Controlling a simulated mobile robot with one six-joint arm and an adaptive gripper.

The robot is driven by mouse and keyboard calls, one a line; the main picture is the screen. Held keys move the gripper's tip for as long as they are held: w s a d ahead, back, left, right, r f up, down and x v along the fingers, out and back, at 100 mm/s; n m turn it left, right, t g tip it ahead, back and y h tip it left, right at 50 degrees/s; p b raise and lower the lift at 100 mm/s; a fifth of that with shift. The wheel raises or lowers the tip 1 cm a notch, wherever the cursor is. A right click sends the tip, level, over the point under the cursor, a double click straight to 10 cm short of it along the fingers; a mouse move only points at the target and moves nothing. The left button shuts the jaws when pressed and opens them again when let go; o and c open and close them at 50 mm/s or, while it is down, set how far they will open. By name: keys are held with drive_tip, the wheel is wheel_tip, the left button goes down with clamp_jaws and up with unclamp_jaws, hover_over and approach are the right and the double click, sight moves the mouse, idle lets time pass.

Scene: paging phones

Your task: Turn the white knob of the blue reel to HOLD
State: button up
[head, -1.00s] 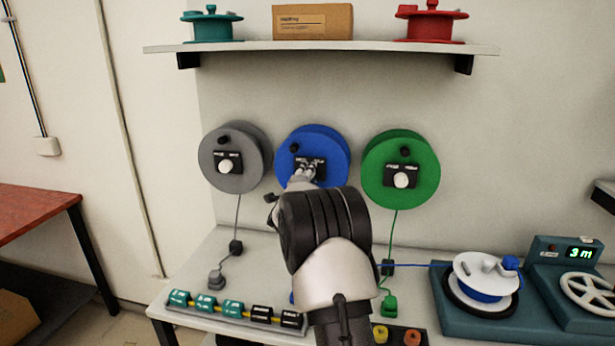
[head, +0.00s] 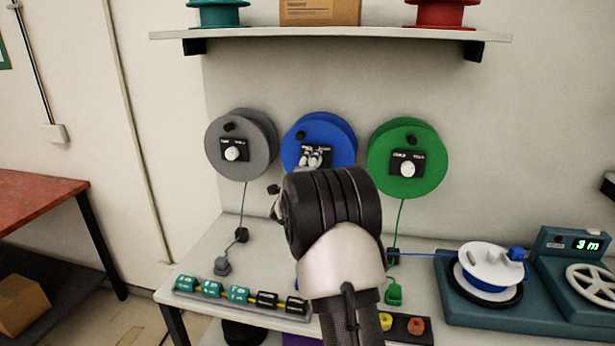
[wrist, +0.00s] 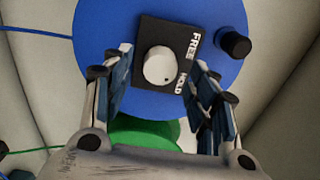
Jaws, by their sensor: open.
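The blue reel (head: 343,137) hangs on the back wall between a grey and a green one. In the wrist view, the blue reel (wrist: 95,30) carries a black plate (wrist: 145,38) with a round white knob (wrist: 157,64). The plate's FREE and HOLD labels are on the knob's right side in that view. A small dark mark shows near the knob's rim, towards HOLD; its exact setting is unclear. My gripper (wrist: 157,72) is open, with one finger on each side of the knob and no clear contact.
The grey reel (head: 255,160) and green reel (head: 385,178) flank it closely. A shelf (head: 340,37) is above. Below, the table (head: 215,258) bears a row of labelled blocks (head: 238,293) and a blue-cable reel machine (head: 455,300).

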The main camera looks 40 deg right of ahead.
drive_tip(key=v, duration=0.9)
drive_tip(key=shift+s+a, duration=0.2)
drive_tip(key=s+a+r+n+t+y, duration=0.1)
drive_tip(key=s+a+r+n+y, duration=0.15)
drive_tip(key=a+n+y, duration=0.7)
drive_tip(key=s+a+r+n+y, duration=0.15)
drive_tip(key=s+a+n, duration=0.3)
drive_tip(key=a, duration=0.95)
drive_tip(key=s+a+f+n+g+y, duration=0.1)
drive_tip(key=s+a+f+n+g, duration=0.1)
drive_tip(key=s, duration=0.8)
drive_tip(key=s+a+f+n+g+y, duration=0.1)
drive_tip(key=s+a+f+n+g, duration=0.2)
drive_tip(key=s+n, duration=0.4)
drive_tip(key=s+a+f+n+g, duration=0.2)
drive_tip(key=s+a+f+n, duration=0.2)
drive_tip(key=s, duration=0.9)
drive_tip(key=shift+s+a+n+g+y, duration=0.2)
drive_tip(key=shift+a+n+g+y, duration=0.1)
drive_tip(key=shift+n+g+y, duration=0.15)
drive_tip(key=shift+f, duration=0.1)
